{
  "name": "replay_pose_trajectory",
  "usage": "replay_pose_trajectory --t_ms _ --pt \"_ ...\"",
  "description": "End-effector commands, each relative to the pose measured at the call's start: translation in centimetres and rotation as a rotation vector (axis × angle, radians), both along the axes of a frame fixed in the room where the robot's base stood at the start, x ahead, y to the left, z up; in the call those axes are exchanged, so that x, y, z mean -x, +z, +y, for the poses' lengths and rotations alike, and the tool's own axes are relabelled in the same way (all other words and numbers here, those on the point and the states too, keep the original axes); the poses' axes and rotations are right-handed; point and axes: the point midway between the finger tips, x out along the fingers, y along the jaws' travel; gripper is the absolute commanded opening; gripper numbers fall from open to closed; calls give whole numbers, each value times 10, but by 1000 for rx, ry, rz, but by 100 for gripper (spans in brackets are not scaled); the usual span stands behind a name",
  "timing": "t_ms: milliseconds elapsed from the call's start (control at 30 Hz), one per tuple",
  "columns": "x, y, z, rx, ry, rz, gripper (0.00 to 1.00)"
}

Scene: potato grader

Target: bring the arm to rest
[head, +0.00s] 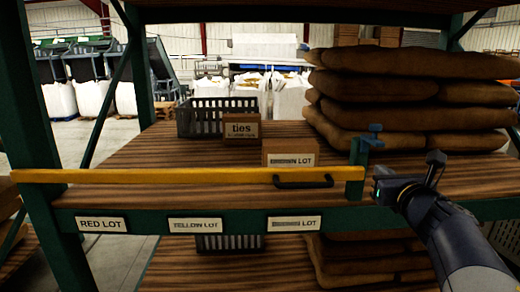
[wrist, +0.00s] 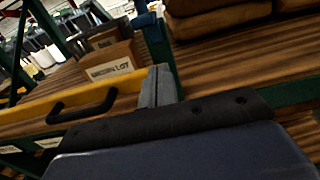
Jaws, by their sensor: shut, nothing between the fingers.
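My gripper (head: 383,188) is at the right in the head view, just in front of the shelf edge, near the right end of the yellow bar. Its fingers are together with nothing between them. In the wrist view my gripper (wrist: 158,90) shows its closed fingers pointing up, close to the green post. My arm runs down to the lower right corner of the head view.
A yellow bar (head: 150,176) with a black handle (head: 303,181) spans the shelf front. A blue latch (head: 372,137) tops a short green post. Brown sacks (head: 415,90), a dark crate (head: 215,116) and a "ties" box (head: 241,131) stand on the wooden shelf (head: 150,150).

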Motion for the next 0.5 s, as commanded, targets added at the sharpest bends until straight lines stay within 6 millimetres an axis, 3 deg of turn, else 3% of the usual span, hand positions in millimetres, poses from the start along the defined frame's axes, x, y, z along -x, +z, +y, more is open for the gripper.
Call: replay_pose_trajectory --t_ms 500 --pt "2 -18 0 -3 0 -112 0"
